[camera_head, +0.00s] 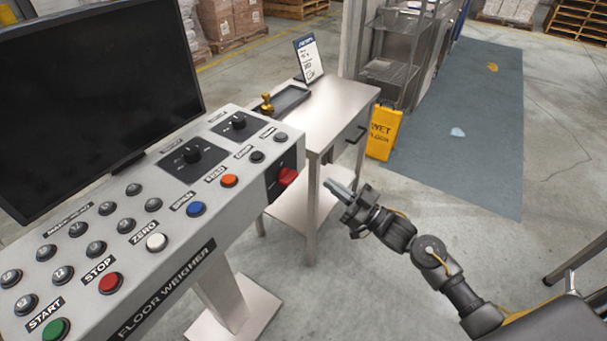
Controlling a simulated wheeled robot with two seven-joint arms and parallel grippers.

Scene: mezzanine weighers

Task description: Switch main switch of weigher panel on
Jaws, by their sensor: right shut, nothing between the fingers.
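The weigher panel (176,236) is a light grey slanted console on a pedestal, labelled FLOOR WEIGHER, filling the left of the view. A red switch handle (288,176) on a black plate (273,190) sits at the panel's right end; I take it as the main switch. My left gripper is not in view.
A black monitor (95,90) stands behind the panel. Coloured push buttons (157,242) line its face. A steel table (335,112) with a tray and sign stands behind the right gripper. A yellow wet-floor sign (383,133) stands beyond. Floor at right is mostly clear.

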